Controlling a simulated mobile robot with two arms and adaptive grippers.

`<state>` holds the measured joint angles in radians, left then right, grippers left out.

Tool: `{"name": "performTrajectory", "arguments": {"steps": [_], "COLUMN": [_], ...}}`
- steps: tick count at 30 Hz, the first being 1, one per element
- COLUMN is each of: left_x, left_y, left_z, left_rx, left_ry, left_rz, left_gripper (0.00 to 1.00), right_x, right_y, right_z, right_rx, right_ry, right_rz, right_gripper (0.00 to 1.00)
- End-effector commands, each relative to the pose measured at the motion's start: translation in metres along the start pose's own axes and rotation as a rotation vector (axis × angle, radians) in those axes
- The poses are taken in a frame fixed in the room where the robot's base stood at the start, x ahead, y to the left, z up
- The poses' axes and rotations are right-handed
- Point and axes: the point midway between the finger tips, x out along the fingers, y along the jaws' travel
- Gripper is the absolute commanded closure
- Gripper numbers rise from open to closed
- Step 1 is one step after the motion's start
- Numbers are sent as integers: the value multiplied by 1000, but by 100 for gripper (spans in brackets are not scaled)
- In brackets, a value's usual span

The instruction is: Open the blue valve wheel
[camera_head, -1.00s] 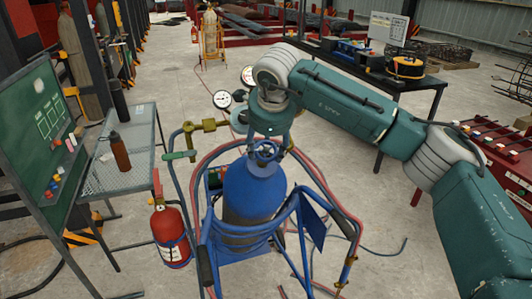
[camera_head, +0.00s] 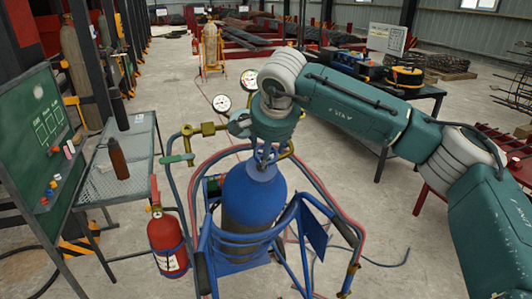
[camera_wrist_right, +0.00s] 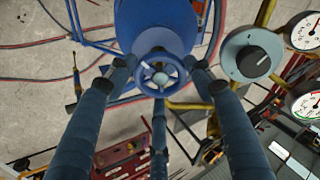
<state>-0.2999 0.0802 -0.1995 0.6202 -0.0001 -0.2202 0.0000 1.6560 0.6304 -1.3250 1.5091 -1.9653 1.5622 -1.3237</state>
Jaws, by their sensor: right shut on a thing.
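The blue valve wheel (camera_wrist_right: 144,77) sits on top of the blue gas cylinder (camera_head: 254,195). In the right wrist view it lies between the fingertips of my right gripper (camera_wrist_right: 161,70), which is shut on its rim. In the head view this gripper (camera_head: 268,152) reaches down onto the cylinder top from the right-hand arm, and the fingers largely hide the wheel. The cylinder stands upright in a blue cart (camera_head: 238,240). My left gripper is in neither view.
A regulator with a dark knob (camera_wrist_right: 254,60) and white gauges (camera_head: 221,103) sits close beside the gripper. Red and blue hoses (camera_head: 325,180) loop around the cart. A mesh table (camera_head: 118,185) stands further left.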

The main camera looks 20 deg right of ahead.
Motion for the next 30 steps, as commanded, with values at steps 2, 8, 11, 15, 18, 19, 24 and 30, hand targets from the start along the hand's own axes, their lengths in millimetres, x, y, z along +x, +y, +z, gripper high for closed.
{"name": "performTrajectory", "arguments": {"steps": [2,8,11,15,18,19,24,30], "left_x": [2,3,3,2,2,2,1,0], "left_y": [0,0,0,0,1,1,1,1], "left_z": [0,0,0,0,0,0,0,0], "left_rx": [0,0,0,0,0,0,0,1], "left_ry": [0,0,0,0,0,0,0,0], "left_rz": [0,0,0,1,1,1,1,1], "left_gripper": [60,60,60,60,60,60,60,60], "right_x": [1,1,0,0,-1,-1,-1,-2], "right_y": [2,1,1,0,0,0,-1,-2], "right_z": [-1,-2,-2,-3,-3,-3,-3,-3], "right_rx": [-71,-261,-354,-478,-560,-582,-690,-773], "right_ry": [2,3,4,5,5,5,6,7], "right_rz": [-1,-20,-28,-41,-49,-51,-62,-72], "right_gripper": [74,74,74,74,74,74,74,74]}}
